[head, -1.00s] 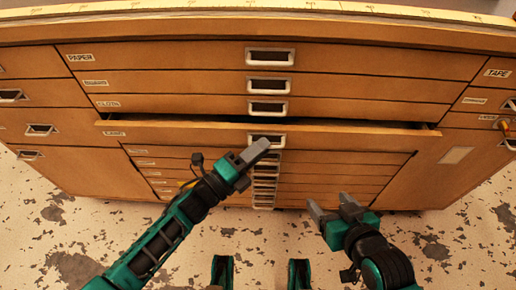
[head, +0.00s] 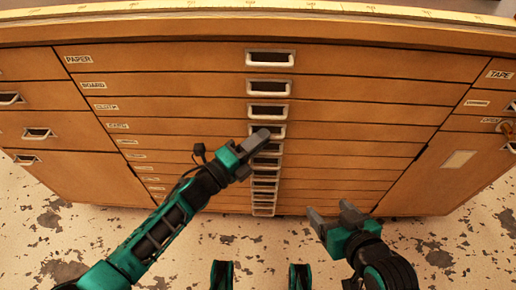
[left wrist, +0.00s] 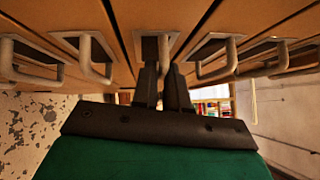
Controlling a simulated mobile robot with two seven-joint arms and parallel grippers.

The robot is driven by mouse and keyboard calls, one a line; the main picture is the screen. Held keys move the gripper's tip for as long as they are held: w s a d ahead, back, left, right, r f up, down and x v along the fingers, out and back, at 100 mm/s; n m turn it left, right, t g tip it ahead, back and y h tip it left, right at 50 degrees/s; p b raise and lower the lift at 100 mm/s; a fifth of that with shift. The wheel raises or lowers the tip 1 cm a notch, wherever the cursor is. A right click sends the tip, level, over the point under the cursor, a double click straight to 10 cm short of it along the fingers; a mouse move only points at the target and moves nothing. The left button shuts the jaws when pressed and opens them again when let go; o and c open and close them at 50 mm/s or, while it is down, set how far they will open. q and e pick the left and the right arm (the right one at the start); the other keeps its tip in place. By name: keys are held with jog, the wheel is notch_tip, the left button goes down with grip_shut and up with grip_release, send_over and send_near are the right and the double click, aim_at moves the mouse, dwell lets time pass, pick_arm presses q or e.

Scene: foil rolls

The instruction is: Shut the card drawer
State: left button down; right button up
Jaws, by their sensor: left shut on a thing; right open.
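The card drawer (head: 190,127) is the fourth wide drawer down in the wooden cabinet, with a small label at its left end. Its front sits flush with the drawers around it, and no gap shows above it. My left gripper (head: 263,135) is at its metal handle (head: 281,130), shut on it. In the left wrist view, the two fingers (left wrist: 163,82) are at the middle handle (left wrist: 153,45); the fingertips partly hide it. My right gripper (head: 328,208) is open and empty, low in front of the cabinet and apart from it.
Other wide drawers, such as the paper drawer (head: 165,61), are closed above and below. Side drawers and doors flank them; a tape drawer (head: 498,75) is at right. The speckled floor (head: 450,240) in front is clear.

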pick_arm(q)
jog(key=shift+w+a+r, duration=0.1)
jog(key=shift+w+a, duration=0.05)
jog(key=shift+w, duration=0.1)
pick_arm(e)
jog(key=shift+a+r, duration=0.1)
pick_arm(q)
jog(key=c, duration=1.6)
grip_release()
jog(key=o, duration=0.4)
pick_arm(e)
jog(key=shift+w, duration=0.2)
pick_arm(q)
jog(key=p+v, duration=0.2)
jog(key=v, duration=1)
jog(key=shift+s+a, duration=0.15)
jog(key=shift+s, duration=0.25)
pick_arm(e)
jog(key=shift+s+d+r, duration=0.2)
jog(key=shift+d+r, duration=0.05)
jog(key=shift+d, duration=0.1)
pick_arm(q)
jog(key=shift+n+t+y, duration=0.3)
pick_arm(e)
jog(key=shift+r, duration=0.2)
